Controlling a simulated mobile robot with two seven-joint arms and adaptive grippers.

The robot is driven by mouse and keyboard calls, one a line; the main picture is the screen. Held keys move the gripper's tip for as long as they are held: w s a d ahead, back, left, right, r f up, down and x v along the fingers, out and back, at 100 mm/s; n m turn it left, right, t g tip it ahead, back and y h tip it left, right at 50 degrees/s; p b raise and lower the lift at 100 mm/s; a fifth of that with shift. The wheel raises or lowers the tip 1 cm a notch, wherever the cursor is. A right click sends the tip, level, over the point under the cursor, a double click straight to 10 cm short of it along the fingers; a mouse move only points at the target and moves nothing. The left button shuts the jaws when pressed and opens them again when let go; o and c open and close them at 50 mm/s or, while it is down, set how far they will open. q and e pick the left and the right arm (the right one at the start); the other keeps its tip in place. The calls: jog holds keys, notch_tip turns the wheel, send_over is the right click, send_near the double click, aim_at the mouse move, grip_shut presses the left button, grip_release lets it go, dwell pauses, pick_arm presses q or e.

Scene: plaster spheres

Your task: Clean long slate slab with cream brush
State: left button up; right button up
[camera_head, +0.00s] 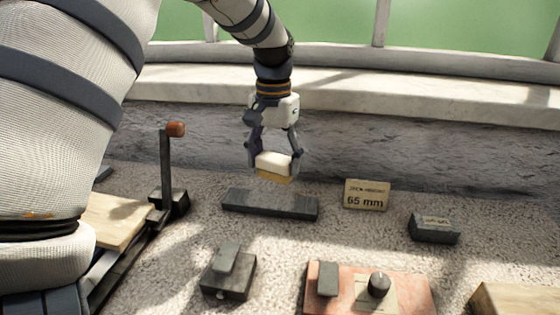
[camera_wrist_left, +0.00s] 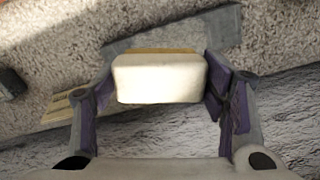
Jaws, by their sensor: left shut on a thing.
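The long slate slab (camera_head: 270,204) is a dark grey bar lying on the pebbly surface in the middle of the head view. In the left wrist view the slab (camera_wrist_left: 226,28) shows partly behind the brush. The cream brush (camera_head: 274,162) has a pale block back and a tan underside. My left gripper (camera_head: 274,158) is shut on it and holds it upright just above and behind the slab, apparently apart from it. In the left wrist view the brush (camera_wrist_left: 158,78) sits between both fingers and hides part of the slab. My right gripper is not in view.
A "65 mm" sign (camera_head: 366,195) stands right of the slab, with a dark block (camera_head: 434,229) beyond it. A lever with a brown knob (camera_head: 175,129) rises at left. A dark box (camera_head: 229,275) and a reddish plate with a knob (camera_head: 404,279) lie in front. A rough wall (camera_head: 400,140) runs behind.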

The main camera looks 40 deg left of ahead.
aim_at(273, 179)
pick_arm(q)
jog(key=shift+w+f, duration=0.15)
jog(key=shift+f, duration=0.05)
jog(key=f, duration=0.2)
jog(key=s+f+b, duration=0.1)
jog(key=shift+f, duration=0.8)
jog(key=shift+w+f, duration=0.15)
jog(key=shift+f, duration=0.5)
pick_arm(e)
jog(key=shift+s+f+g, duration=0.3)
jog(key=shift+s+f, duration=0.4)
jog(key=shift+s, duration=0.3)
pick_arm(q)
jog(key=shift+f, duration=0.5)
